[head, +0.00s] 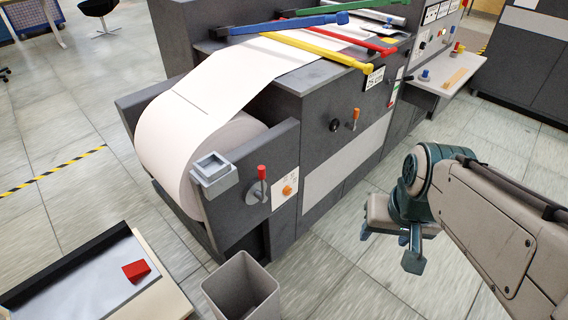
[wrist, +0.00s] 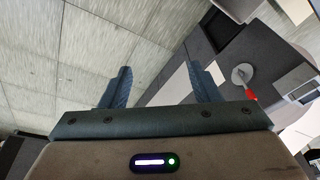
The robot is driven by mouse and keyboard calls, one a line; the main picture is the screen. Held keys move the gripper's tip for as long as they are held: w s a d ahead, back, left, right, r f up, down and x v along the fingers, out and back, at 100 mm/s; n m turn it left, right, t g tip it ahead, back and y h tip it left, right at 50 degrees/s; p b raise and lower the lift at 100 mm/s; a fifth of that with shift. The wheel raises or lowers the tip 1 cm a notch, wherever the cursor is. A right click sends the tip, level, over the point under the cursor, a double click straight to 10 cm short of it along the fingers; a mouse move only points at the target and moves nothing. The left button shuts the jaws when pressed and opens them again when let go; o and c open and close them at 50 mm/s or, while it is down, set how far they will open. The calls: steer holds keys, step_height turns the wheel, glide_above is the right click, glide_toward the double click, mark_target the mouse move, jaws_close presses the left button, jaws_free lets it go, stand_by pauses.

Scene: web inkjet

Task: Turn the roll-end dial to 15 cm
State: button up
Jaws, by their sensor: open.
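The likely roll-end dial (head: 287,190) is a small orange knob on a white plate on the machine's near side panel, in the head view. The marks on the plate are too small to read. A red-handled lever (head: 262,180) sits just left of it; the lever also shows right of the fingers in the wrist view (wrist: 245,82). My gripper (head: 389,246) is open and empty, to the right of the dial and apart from the machine. Its two fingers show spread in the wrist view (wrist: 162,86), with floor and machine side beyond them.
The large paper roll (head: 165,150) feeds up into the grey machine. A black knob (head: 335,125) and an orange lever (head: 355,116) are on the side further back. A grey bin (head: 241,287) stands below the roll end. Floor around my gripper is clear.

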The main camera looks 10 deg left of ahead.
steer(key=w+a+f+m+g+y+b, duration=0.4)
steer(key=w+a+f+b, duration=0.4)
steer(key=f, duration=0.4)
steer(key=m+t+y+b, duration=1.1)
steer(key=m+b, duration=0.5)
steer(key=m, duration=0.5)
glide_toward(289, 192)
steer(key=shift+t+h, duration=0.6)
steer(key=shift+t, duration=0.1)
steer(key=b+x, duration=0.1)
steer(key=x, duration=0.3)
steer(key=b+x, duration=0.1)
steer(key=x, duration=0.3)
steer(key=shift+s+a+f, duration=0.1)
steer(key=shift+s+a, duration=0.05)
steer(key=shift+a, duration=0.3)
steer(key=c, duration=1)
